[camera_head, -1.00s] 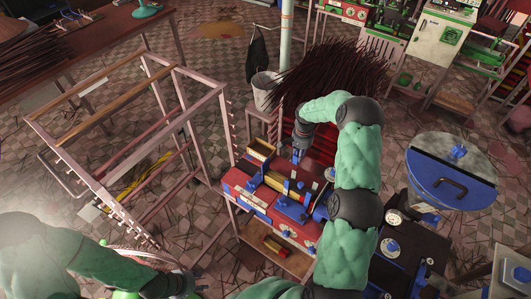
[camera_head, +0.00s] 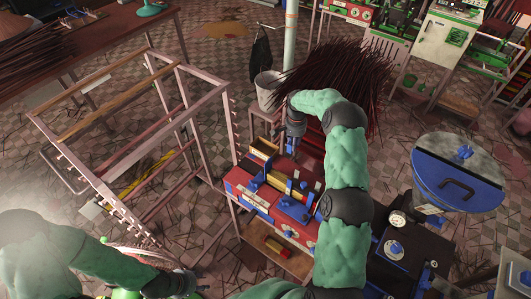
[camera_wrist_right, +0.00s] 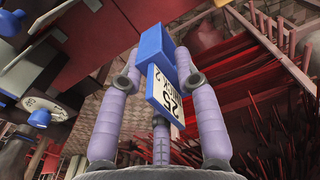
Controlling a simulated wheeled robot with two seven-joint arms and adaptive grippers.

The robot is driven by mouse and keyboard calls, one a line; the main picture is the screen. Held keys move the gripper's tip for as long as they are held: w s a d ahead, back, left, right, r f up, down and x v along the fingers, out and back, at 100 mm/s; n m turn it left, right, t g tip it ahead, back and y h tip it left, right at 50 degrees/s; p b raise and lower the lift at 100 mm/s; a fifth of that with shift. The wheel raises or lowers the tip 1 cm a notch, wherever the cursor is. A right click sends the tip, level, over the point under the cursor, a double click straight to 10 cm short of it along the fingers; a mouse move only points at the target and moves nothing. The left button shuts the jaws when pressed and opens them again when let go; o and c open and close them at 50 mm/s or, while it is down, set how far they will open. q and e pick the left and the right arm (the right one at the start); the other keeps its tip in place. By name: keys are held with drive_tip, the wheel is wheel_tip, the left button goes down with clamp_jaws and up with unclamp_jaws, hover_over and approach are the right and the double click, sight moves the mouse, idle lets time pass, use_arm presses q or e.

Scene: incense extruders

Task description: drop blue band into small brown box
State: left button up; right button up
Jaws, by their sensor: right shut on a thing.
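In the right wrist view, my right gripper (camera_wrist_right: 157,62) is shut on the blue band (camera_wrist_right: 152,45), a blue piece with a white printed label. In the head view, my right gripper (camera_head: 292,151) points down over the back of the red-and-blue extruder bench. The small brown box (camera_head: 264,146) stands at the bench's back left corner, just left of that gripper, with its open top showing. The band is too small to make out clearly in the head view. My left gripper (camera_head: 188,284) is low at the bottom edge, far from the box; its fingers are unclear.
The extruder bench (camera_head: 238,183) carries blue fittings and a yellow strip beside the brown box. A bundle of dark sticks (camera_head: 350,75) and a white bucket (camera_head: 268,88) stand behind it. A wooden rack (camera_head: 140,150) is to the left. A round blue-lidded drum (camera_head: 460,175) is at right.

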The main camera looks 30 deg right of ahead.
drive_tip(key=w+a+r+b, duration=0.2)
drive_tip(key=w+a, duration=0.4)
drive_tip(key=w, duration=0.4)
drive_tip(key=f+b, duration=0.2)
drive_tip(key=f, duration=0.1)
drive_tip(key=f+b, duration=0.1)
drive_tip(key=f, duration=0.1)
drive_tip(key=shift+w+a+f, duration=0.15)
drive_tip(key=shift+w, duration=0.2)
drive_tip(key=o, duration=0.8)
wheel_tip(320, 180, up, 12)
idle(0.6)
